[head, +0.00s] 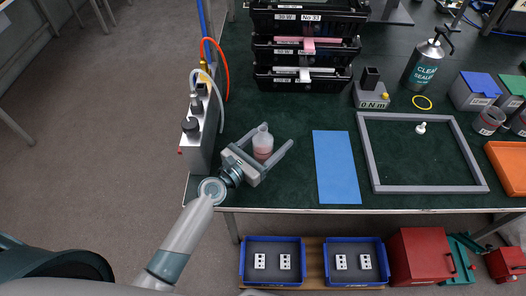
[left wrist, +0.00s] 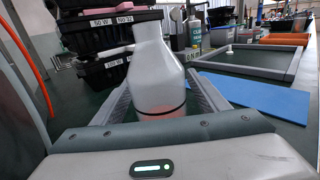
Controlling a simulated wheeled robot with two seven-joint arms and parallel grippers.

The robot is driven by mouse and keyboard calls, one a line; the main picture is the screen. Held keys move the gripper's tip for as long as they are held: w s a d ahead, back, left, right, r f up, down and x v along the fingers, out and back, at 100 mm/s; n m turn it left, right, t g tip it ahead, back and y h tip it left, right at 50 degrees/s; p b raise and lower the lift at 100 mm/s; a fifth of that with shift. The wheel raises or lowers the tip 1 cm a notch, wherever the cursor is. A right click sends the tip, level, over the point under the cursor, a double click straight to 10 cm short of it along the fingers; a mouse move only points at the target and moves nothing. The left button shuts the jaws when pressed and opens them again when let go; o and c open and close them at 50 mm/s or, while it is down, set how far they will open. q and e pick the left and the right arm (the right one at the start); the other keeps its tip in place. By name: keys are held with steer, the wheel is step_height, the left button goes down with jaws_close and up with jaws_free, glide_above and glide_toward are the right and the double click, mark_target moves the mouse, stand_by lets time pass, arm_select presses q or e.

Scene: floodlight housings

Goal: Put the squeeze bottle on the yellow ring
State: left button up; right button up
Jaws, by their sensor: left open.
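The squeeze bottle (head: 262,146) is a translucent bottle with pinkish liquid in its lower part. It stands upright on the dark green bench top near the front left. My left gripper (head: 269,138) is open, with one finger on each side of the bottle. In the left wrist view the bottle (left wrist: 156,75) fills the space between the fingers (left wrist: 160,92), and its base is hidden by the gripper body. I cannot tell whether a finger touches it. The yellow ring (head: 422,102) lies flat and empty at the back right, near the sealer can. My right gripper is not in view.
Stacked black trays (head: 305,50) stand at the back. A grey block (head: 371,97), sealer can (head: 423,64), blue mat (head: 336,167) and raised grey frame (head: 375,165) with a small white piece (head: 421,128) lie rightward. A grey tank with hoses (head: 198,135) stands close left.

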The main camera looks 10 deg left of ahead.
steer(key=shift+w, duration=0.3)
arm_select(q)
steer(key=c, duration=1.6)
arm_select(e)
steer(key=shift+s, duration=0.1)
arm_select(q)
steer(key=shift+r, duration=0.25)
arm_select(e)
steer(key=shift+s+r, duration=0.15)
arm_select(q)
steer(key=shift+r, duration=0.15)
steer(key=shift+r+p, duration=2.1)
steer(key=shift+r, duration=2.55)
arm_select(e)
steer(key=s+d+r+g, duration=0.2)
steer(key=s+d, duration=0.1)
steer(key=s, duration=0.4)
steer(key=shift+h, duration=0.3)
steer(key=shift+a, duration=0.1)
